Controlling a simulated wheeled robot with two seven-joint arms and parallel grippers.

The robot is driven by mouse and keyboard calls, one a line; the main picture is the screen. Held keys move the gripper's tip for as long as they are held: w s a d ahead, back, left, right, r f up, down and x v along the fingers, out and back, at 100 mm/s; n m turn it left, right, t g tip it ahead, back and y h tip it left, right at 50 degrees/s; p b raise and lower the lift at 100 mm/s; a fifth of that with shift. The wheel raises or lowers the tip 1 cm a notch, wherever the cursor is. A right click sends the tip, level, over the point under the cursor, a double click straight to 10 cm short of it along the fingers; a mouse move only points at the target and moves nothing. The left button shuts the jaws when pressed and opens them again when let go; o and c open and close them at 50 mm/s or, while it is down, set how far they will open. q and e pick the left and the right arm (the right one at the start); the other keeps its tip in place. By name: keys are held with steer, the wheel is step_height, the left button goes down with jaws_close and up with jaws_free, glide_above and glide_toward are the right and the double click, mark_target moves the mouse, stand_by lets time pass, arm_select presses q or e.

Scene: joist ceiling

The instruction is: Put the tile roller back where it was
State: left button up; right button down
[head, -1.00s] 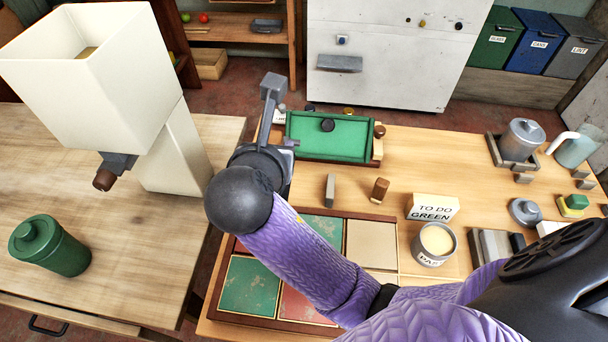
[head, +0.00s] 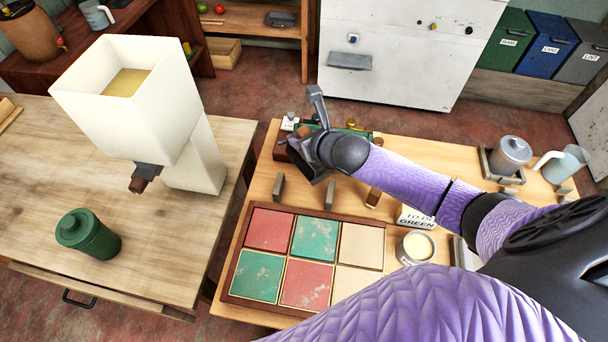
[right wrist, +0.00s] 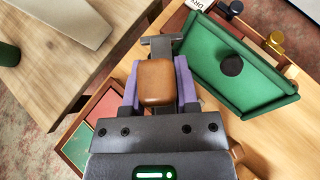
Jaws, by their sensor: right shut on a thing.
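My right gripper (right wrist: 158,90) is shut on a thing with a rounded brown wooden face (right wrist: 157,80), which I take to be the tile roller. A grey bar shows just beyond it in the right wrist view; I cannot tell whether it belongs to the roller. In the head view my right gripper (head: 300,156) is above the table, behind the tile frame, and its wrist hides most of the held thing. Two short grey posts stand apart on the table, a left one (head: 278,187) and a right one (head: 329,194). My left gripper is not in view.
A wooden frame (head: 233,288) holds red, green and cream tiles. A green tray (right wrist: 235,68) with a black knob lies behind, close to my gripper. A brown block (head: 373,198), a sign (head: 414,220) and a can (head: 414,249) stand right. A cream hopper (head: 130,95) stands left.

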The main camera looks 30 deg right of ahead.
mark_target(303, 163)
step_height(303, 163, down, 8)
steer(key=shift+a+r+b, duration=0.1)
steer(key=shift+r+b, duration=0.05)
steer(key=shift+b, duration=1.1)
steer(key=shift+r, duration=0.15)
steer(key=shift+f, duration=0.5)
steer(key=shift+c, duration=2)
jaws_free()
steer(key=shift+o, duration=0.2)
steer(key=shift+r, duration=0.1)
